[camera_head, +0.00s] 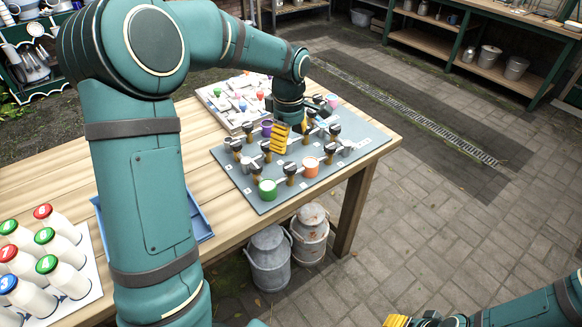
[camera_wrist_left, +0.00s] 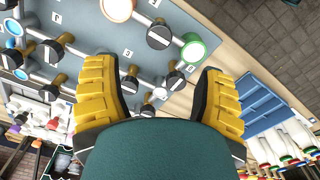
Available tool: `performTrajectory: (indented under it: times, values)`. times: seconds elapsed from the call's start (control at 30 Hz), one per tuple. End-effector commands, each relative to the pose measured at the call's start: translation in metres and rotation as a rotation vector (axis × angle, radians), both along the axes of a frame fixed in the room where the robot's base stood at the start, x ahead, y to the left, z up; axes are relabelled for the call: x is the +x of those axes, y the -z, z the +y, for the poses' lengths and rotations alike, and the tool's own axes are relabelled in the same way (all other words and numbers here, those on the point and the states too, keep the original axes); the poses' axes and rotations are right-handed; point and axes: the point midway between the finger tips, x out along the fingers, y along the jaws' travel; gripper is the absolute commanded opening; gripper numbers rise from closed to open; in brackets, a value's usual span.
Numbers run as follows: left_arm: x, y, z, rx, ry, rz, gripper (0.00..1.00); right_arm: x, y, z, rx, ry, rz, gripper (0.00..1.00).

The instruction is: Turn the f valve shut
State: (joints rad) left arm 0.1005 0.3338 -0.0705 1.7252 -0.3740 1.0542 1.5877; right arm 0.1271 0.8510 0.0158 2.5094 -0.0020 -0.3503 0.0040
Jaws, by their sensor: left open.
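A grey valve board (camera_head: 262,195) lies on the wooden table, with several black-handled valves on brass stems. Small letters are printed beside the valves, but I cannot read surely which one is f. My left gripper (camera_head: 293,131) reaches down over the middle of the board, open, its yellow fingers spread among the valves. In the left wrist view the fingers (camera_wrist_left: 157,80) stand apart, with black valve handles (camera_wrist_left: 130,79) between and beyond them; contact with any handle cannot be told. My right gripper (camera_head: 400,321) is cut off at the bottom edge, its opening unclear.
Green (camera_head: 268,190) and orange (camera_head: 311,167) cups stand along the board's near side. A blue tray (camera_head: 201,217) and white bottles with coloured caps (camera_head: 62,250) are left of the board. Milk churns (camera_head: 268,257) stand below the table. Paving at right is open.

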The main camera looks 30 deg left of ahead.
Motion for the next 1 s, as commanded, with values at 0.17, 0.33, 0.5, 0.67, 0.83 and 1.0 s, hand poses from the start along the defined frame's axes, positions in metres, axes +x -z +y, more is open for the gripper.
performTrajectory:
  times: [0.17, 0.33, 0.5, 0.67, 0.83, 1.0]
  values:
    - [-0.001, 0.04, 0.0, -0.002, 0.001, 0.004, 0.7, 0.002, 0.011, 0.0, -0.001, 0.002, -0.005, 0.47]
    - [-0.001, 0.07, 0.0, -0.001, 0.001, 0.003, 0.7, 0.003, 0.017, -0.001, -0.002, 0.002, -0.008, 0.47]
    - [0.0, 0.089, 0.0, -0.002, 0.002, 0.002, 0.7, 0.004, 0.021, -0.001, -0.002, 0.003, -0.01, 0.47]
    - [0.0, 0.096, -0.001, -0.002, 0.002, 0.0, 0.7, 0.005, 0.022, -0.001, -0.003, 0.003, -0.011, 0.47]
    - [0.0, 0.097, -0.001, -0.002, 0.002, 0.0, 0.7, 0.005, 0.022, -0.001, -0.003, 0.003, -0.011, 0.47]
    - [0.0, 0.097, -0.001, -0.002, 0.002, 0.0, 0.54, 0.005, 0.022, -0.001, -0.003, 0.003, -0.011, 0.47]
